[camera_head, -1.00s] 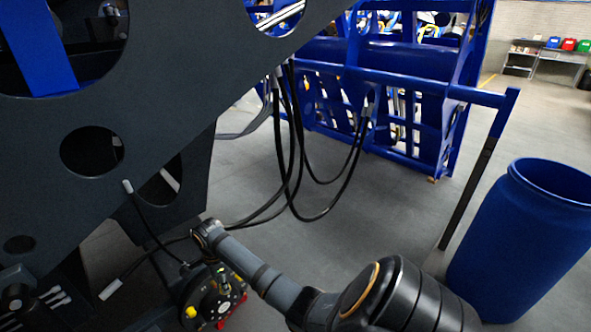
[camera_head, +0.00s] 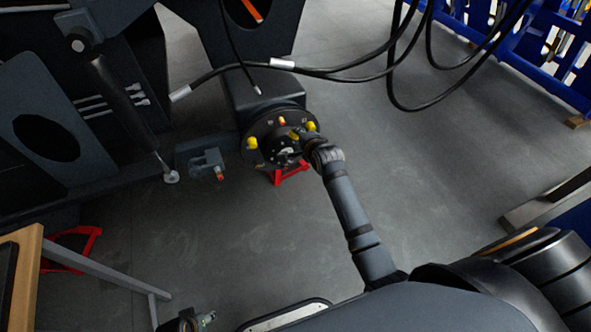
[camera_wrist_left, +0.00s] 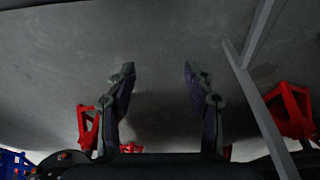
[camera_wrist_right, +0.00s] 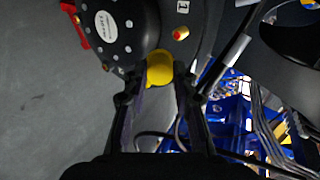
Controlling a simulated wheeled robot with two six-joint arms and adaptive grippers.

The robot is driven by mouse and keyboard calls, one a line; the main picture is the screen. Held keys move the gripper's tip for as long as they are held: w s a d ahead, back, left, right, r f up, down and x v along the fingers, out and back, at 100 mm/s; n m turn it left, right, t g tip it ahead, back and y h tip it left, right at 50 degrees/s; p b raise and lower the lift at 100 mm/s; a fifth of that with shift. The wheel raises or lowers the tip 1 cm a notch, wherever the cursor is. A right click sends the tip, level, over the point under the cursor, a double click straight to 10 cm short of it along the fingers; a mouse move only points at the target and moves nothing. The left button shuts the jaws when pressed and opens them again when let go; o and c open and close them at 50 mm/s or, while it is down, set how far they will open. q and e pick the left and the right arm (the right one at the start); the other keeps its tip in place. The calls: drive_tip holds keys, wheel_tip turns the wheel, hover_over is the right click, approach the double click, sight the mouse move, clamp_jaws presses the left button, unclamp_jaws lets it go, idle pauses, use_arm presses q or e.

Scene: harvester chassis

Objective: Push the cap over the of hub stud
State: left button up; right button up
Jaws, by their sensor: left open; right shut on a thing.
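The round dark hub (camera_head: 262,128) faces me in the head view, with yellow caps on its rim at left (camera_head: 251,143) and right (camera_head: 311,126). A bare stud with a reddish tip (camera_head: 282,121) sits between them; it also shows in the right wrist view (camera_wrist_right: 180,33). My right gripper (camera_wrist_right: 160,82) is shut on a yellow cap (camera_wrist_right: 160,66) at the hub's rim. Whether this cap sits over a stud is hidden. My left gripper (camera_wrist_left: 158,72) is open and empty above the floor, away from the hub.
Black hoses (camera_head: 330,72) hang above and right of the hub. A red stand (camera_head: 290,173) is under it. The dark chassis (camera_head: 85,130) fills the left. A table with a wooden edge (camera_head: 22,270) stands at lower left.

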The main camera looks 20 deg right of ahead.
use_arm(q)
drive_tip(key=shift+t+h, duration=0.4)
drive_tip(key=w+d+b, duration=0.1)
drive_tip(key=b, duration=0.5)
drive_tip(key=w+d+b, duration=0.1)
drive_tip(key=d+b, duration=0.1)
drive_tip(key=b, duration=0.3)
drive_tip(key=shift+w+r+b, duration=0.3)
drive_tip(key=shift+w+b, duration=0.05)
drive_tip(key=shift+w, duration=0.05)
use_arm(e)
drive_tip(key=f+t, duration=0.1)
drive_tip(key=t, duration=0.1)
drive_tip(key=a+f+t, duration=0.1)
drive_tip(key=t, duration=0.1)
drive_tip(key=s+t, duration=0.1)
drive_tip(key=shift+a+f+t, duration=0.3)
drive_tip(key=shift+f+t, duration=0.1)
use_arm(q)
drive_tip(key=shift+s+a+r+g+p, duration=0.2)
drive_tip(key=shift+a+r+g+p, duration=0.1)
drive_tip(key=shift+r+p, duration=0.3)
drive_tip(key=shift+s+a+r+g+p, duration=0.2)
drive_tip(key=shift+r+g+p, duration=0.1)
drive_tip(key=shift+r+p, duration=0.25)
use_arm(e)
drive_tip(key=shift+w+a, duration=0.1)
drive_tip(key=shift+w, duration=2.95)
